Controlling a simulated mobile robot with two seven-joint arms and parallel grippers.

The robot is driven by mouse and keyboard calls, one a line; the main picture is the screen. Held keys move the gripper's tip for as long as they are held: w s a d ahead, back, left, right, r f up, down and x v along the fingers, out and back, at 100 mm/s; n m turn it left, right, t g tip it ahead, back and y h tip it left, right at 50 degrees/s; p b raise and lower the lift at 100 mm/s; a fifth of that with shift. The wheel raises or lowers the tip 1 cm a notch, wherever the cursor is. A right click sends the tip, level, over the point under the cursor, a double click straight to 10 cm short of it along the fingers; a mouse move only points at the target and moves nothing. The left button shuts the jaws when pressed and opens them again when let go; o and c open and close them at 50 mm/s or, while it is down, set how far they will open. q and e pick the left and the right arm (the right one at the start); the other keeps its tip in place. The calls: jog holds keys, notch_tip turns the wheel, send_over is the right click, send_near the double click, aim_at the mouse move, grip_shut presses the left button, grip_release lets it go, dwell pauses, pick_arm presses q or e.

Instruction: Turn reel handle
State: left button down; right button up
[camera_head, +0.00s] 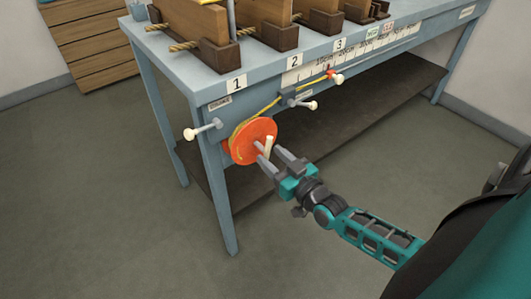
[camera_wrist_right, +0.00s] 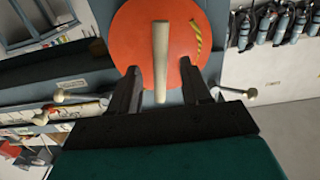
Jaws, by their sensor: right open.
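The orange-red reel (camera_head: 250,139) is mounted on the front of the blue-grey workbench, below the number 1 label. Its pale handle (camera_head: 267,147) sticks out from the reel face. In the right wrist view the reel (camera_wrist_right: 130,42) fills the top middle, and the handle (camera_wrist_right: 161,62) stands between my fingers. My right gripper (camera_head: 272,155) is open at the reel, with one finger on each side of the handle and a gap showing on both sides. In the right wrist view the fingers of my right gripper (camera_wrist_right: 164,88) reach the reel's lower part. My left gripper is not in view.
The workbench (camera_head: 213,92) carries wooden blocks (camera_head: 200,30) on top. Pale-knobbed levers (camera_head: 203,130) stick out left and right of the reel. A yellow cord (camera_head: 265,107) runs from the reel to a red pointer (camera_head: 331,74) by a scale. A dark lower shelf (camera_head: 350,125) lies behind.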

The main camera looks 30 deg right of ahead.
aim_at(265, 149)
jog(key=shift+w+a+b, duration=0.15)
jog(key=shift+w+b, duration=0.15)
jog(key=shift+w, duration=1.45)
jog(key=shift+c, duration=0.3)
